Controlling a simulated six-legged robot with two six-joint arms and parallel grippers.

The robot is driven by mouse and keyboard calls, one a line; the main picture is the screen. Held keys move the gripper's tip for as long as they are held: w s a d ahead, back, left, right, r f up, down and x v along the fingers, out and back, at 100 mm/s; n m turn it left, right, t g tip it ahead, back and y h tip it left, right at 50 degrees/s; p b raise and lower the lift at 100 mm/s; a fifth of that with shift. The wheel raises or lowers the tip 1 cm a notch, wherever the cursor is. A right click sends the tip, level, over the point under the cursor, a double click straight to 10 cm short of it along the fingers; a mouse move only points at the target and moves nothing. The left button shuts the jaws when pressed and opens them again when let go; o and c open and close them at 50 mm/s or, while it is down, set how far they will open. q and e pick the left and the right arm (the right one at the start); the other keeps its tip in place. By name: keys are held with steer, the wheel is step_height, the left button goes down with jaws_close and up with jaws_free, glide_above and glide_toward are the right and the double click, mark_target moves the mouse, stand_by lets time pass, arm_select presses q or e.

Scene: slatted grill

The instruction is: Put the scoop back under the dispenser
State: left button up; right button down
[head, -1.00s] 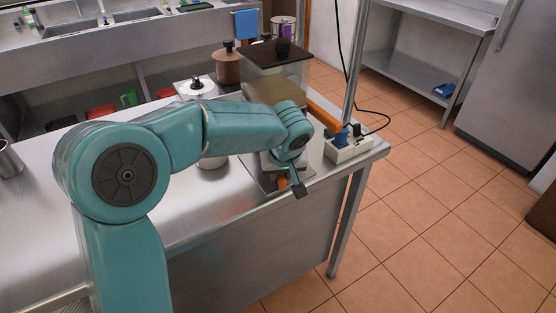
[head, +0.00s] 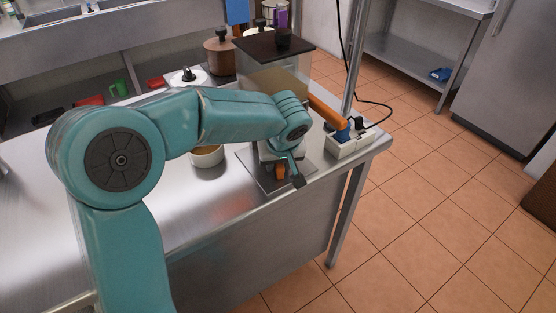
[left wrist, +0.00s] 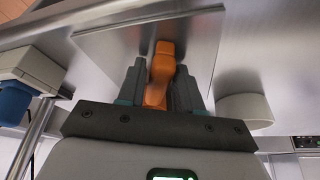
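The dispenser (head: 275,82) stands near the table's right end, with a dark lid over a clear, tan-filled container. Its lower part is largely hidden behind my left arm. A flat metal base plate (head: 250,168) lies under it. The scoop's orange handle (head: 281,171) shows low over this plate; its bowl cannot be made out. My left gripper (head: 290,172) is at the handle, at the plate's front. In the left wrist view, the two fingers of the gripper (left wrist: 160,88) close in on both sides of the orange handle (left wrist: 162,65). My right gripper is out of view.
A power strip (head: 350,144) with a blue plug lies to the right, beside a metal post. A brown canister (head: 220,57) stands behind. The table's left part is clear; its front edge is close to the gripper.

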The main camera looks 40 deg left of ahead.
arm_select(q)
steer(key=shift+o, duration=1)
steer(key=shift+s+d+r, duration=0.1)
steer(key=shift+d+r, duration=0.05)
steer(key=shift+r, duration=0.15)
steer(key=s+d+b, duration=0.3)
steer(key=s+d, duration=0.6)
steer(key=s+d+f+m+g+h, duration=0.2)
steer(key=d+f+m+h, duration=0.15)
steer(key=f, duration=0.75)
steer(key=s+d+f+m+g+h, duration=0.15)
steer(key=d+f, duration=0.35)
steer(key=f, duration=0.6)
steer(key=s+d+f+m+h, duration=0.1)
steer(key=s+f+m+h, duration=0.1)
steer(key=s+f, duration=0.6)
step_height(320, 180, down, 4)
steer(key=shift+s+f+t+p, duration=0.15)
steer(key=shift+s+t+p, duration=0.1)
steer(key=shift+t+p, duration=0.1)
